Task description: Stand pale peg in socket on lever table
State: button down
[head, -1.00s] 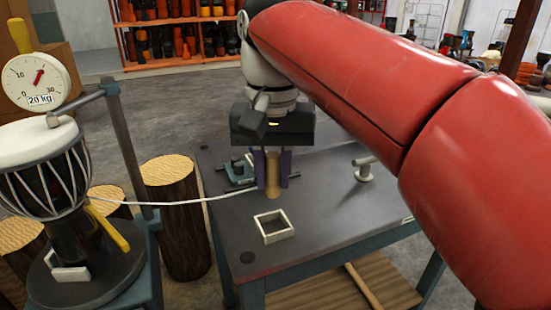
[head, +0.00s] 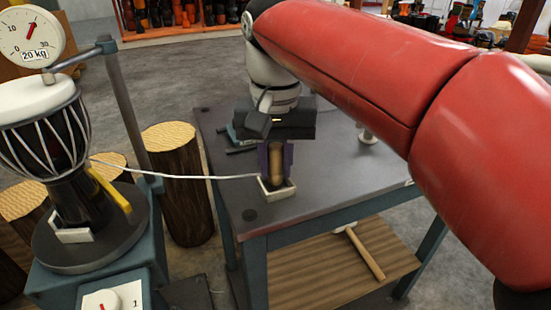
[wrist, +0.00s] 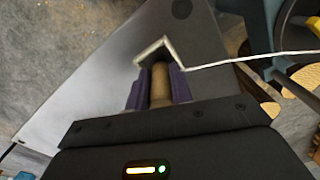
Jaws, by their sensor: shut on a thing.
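A dial scale (head: 30,38) stands above the drum. A pale post (head: 367,136) is at the table's back. A mallet (head: 365,253) lies on the lower shelf.

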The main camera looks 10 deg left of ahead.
jog(key=shift+f+b, duration=0.45)
jog(key=shift+f, duration=0.15)
jog(key=c, duration=1.1)
grip_release()
jog(key=shift+c, duration=0.2)
